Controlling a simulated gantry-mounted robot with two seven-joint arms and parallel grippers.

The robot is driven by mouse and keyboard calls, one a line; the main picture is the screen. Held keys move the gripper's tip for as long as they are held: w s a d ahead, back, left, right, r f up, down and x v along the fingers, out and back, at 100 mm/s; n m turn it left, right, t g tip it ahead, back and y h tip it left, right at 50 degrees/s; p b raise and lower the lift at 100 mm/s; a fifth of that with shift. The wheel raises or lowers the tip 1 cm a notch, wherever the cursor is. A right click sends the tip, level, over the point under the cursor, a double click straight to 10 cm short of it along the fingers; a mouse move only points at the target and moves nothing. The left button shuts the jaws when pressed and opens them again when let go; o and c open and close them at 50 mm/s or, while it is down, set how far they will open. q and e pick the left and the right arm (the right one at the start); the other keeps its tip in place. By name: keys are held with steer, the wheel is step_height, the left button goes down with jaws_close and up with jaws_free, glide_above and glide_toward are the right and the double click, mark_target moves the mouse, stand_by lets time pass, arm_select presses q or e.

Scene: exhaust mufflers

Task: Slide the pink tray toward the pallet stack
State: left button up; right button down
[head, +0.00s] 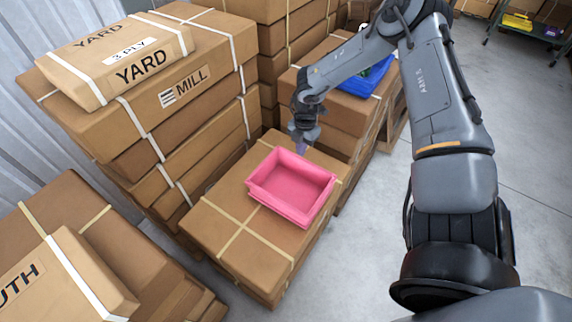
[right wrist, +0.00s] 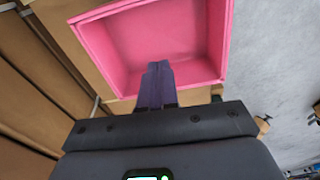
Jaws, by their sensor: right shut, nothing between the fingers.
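The pink tray (head: 292,184) is empty and sits on top of a strapped cardboard box stack (head: 230,232) in the middle of the head view. My right gripper (head: 300,149) is at the tray's far edge, pointing down, with its fingers shut and empty. In the right wrist view the purple fingers (right wrist: 156,80) are together and overlap the near wall of the pink tray (right wrist: 160,36). I cannot tell whether they touch it. My left gripper is not in view.
A taller box stack (head: 170,95) marked MILL stands at the left. Behind my right arm a blue tray (head: 368,78) sits on another stack. More boxes (head: 85,255) are at the lower left.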

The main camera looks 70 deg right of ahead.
arm_select(q)
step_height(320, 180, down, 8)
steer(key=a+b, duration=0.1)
steer(key=b, duration=0.5)
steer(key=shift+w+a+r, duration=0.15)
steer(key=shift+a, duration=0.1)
arm_select(e)
steer(key=d+f, duration=0.3)
steer(key=f, duration=0.9)
steer(key=shift+w+d+f+n+h, duration=0.2)
steer(key=shift+w+d+n+h, duration=0.15)
steer(key=shift+n+h, duration=0.05)
